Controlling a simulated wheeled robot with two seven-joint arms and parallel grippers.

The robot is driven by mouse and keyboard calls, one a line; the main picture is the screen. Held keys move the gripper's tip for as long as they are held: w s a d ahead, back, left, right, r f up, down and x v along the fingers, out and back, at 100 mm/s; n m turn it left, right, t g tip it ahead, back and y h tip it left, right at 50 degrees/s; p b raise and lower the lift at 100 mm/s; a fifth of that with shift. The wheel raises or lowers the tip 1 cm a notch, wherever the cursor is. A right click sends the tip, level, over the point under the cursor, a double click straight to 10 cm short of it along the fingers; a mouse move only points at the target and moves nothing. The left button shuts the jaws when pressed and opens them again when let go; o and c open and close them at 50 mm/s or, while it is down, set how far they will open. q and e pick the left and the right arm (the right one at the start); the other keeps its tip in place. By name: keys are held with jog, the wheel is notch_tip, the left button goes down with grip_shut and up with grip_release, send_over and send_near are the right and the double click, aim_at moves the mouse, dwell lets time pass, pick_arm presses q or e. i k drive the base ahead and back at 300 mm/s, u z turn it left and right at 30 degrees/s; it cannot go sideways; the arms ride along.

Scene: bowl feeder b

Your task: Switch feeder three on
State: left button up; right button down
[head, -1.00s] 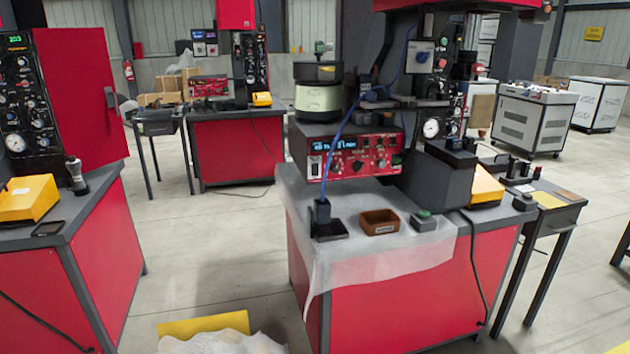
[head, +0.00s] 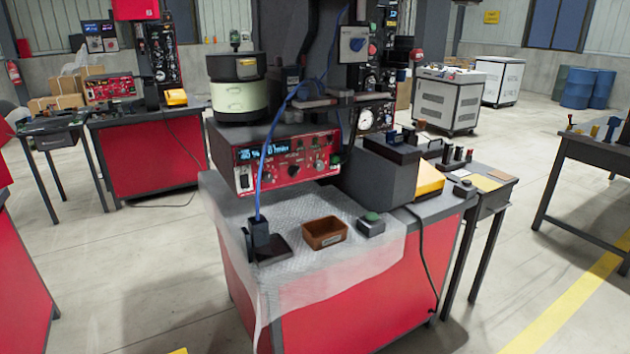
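In the head view, a bowl feeder stands on the red workstation in the middle. Its pale green and black bowl (head: 239,98) sits on top of a red control panel (head: 285,162). The panel has a lit blue display, several knobs, and a white rocker switch (head: 244,178) at its left end; the switch position is too small to tell. Another red control panel (head: 112,88) is on the workstation at the back left. I cannot read a feeder number on either one. Neither of my grippers is in view.
A blue cable hangs in front of the middle panel to a black connector block (head: 262,240). A brown tray (head: 325,232) and a green-topped button box (head: 371,224) lie on a clear sheet. Floor is free in front left. A side table (head: 484,190) adjoins at right.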

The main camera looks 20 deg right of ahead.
aim_at(244, 178)
jog(key=z, duration=0.15)
jog(key=i, duration=1)
jog(key=u, duration=0.35)
